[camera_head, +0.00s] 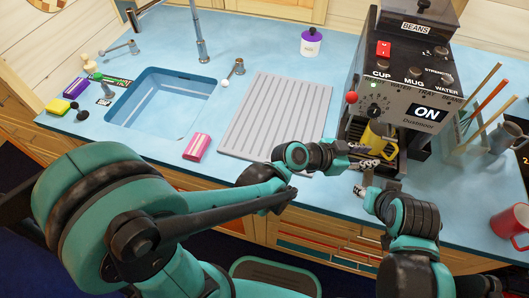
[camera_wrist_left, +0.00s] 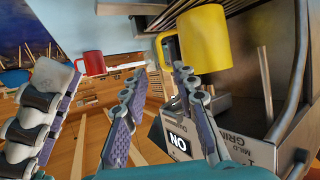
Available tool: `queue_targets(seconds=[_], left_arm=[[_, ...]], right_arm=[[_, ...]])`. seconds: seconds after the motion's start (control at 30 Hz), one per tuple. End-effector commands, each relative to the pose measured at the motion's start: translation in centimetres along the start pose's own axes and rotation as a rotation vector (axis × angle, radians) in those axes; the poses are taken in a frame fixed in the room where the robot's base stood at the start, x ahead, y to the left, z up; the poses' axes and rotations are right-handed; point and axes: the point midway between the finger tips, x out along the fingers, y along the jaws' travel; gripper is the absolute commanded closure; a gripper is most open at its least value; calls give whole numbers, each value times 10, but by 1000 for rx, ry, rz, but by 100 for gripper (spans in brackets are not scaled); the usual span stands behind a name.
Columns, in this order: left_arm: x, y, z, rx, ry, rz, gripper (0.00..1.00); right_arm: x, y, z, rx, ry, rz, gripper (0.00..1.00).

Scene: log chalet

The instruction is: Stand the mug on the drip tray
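The yellow mug (camera_head: 376,143) is in the bay of the coffee machine (camera_head: 405,90), below its front panel. In the left wrist view the yellow mug (camera_wrist_left: 207,40) is just beyond my fingertips, its handle toward them. My left gripper (camera_head: 366,156) is beside the mug; its fingers (camera_wrist_left: 156,78) are apart with a clear gap, and the handle is in line with that gap. The drip tray (camera_wrist_left: 140,8) seems to be the metal surface by the mug's base; I cannot tell whether they touch. My right gripper (camera_head: 362,182) is low in front of the machine; its finger opening is unclear.
A red mug (camera_head: 511,224) stands at the right counter edge. A grey mug (camera_head: 503,139) and sticks are right of the machine. A ribbed draining board (camera_head: 275,115), pink sponge (camera_head: 197,147) and sink (camera_head: 163,103) are to the left. The counter's front right is partly clear.

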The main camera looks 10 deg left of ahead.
Motion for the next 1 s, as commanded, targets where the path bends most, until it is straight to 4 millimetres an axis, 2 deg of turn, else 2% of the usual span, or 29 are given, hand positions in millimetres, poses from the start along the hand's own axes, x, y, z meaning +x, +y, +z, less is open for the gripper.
queue_targets(seconds=[0.07, 0.17, 0.27, 0.4, 0.5, 0.6, 0.7, 0.8, 1.0], left_arm=[[-13, -8, 3, -23, -28, -26, 71], [-45, -28, 15, -90, -104, -95, 71], [-96, -52, 37, -198, -211, -213, 71], [-177, -76, 77, -376, -352, -423, 71], [-230, -84, 104, -490, -424, -573, 71], [-271, -87, 126, -577, -469, -697, 71], [-297, -87, 138, -631, -491, -779, 71], [-308, -86, 143, -654, -501, -817, 71], [-309, -87, 144, -659, -501, -822, 71]], right_arm=[[0, 0, 0, 0, 0, 0, 60], [0, 0, 0, 0, 0, 0, 60], [0, 0, 0, 0, 0, 0, 60], [0, 0, 0, 0, 0, 0, 60], [0, 0, 0, 0, 0, 0, 60], [0, 0, 0, 0, 0, 0, 60], [0, 0, 0, 0, 0, 0, 60], [0, 0, 0, 0, 0, 0, 60], [0, 0, 0, 0, 0, 0, 60]])
